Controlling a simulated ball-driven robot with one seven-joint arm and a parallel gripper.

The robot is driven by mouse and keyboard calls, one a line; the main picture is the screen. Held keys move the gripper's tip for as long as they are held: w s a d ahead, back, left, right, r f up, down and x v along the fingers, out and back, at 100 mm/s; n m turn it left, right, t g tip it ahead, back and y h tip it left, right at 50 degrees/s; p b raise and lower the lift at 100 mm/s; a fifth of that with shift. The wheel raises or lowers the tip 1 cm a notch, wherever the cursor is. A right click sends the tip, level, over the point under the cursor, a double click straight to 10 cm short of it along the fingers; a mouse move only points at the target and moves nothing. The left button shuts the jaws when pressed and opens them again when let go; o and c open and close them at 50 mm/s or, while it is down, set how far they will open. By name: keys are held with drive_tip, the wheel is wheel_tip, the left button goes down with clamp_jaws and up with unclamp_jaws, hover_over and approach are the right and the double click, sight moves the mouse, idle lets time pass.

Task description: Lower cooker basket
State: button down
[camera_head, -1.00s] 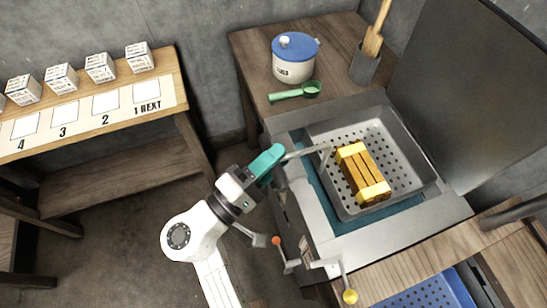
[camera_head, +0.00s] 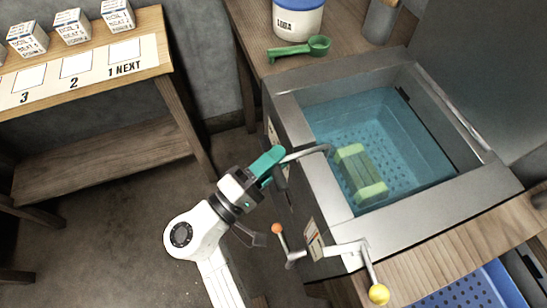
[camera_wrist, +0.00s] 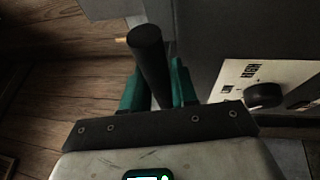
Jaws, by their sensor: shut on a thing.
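The cooker (camera_head: 298,105) is a grey metal tank with blue-green water in it. The perforated basket (camera_head: 408,178) lies under the water inside the tank. A bundle of blocks (camera_head: 359,174), tinted green by the water, rests in the basket on its left side. My gripper (camera_head: 268,164), with teal fingers, is shut on the basket's handle (camera_head: 308,152) at the tank's left rim. In the wrist view, a dark round bar of the handle (camera_wrist: 148,62) stands between the teal fingers (camera_wrist: 158,88).
A crank with a yellow knob (camera_head: 379,294) and a lever with an orange knob (camera_head: 277,229) stick out at the cooker's front. A shelf with several boxes (camera_head: 72,27) is at left. A blue tray (camera_head: 470,290) is lower right.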

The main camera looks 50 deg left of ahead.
drive_tip(key=shift+f, duration=0.55)
drive_tip(key=c, duration=0.9)
unclamp_jaws()
drive_tip(key=shift+c, duration=0.2)
drive_tip(key=shift+r, duration=0.1)
drive_tip(key=shift+s, duration=0.25)
drive_tip(key=s+f, duration=0.2)
drive_tip(key=s, duration=0.8)
drive_tip(key=shift+b, duration=0.45)
drive_tip(key=shift+s, duration=0.15)
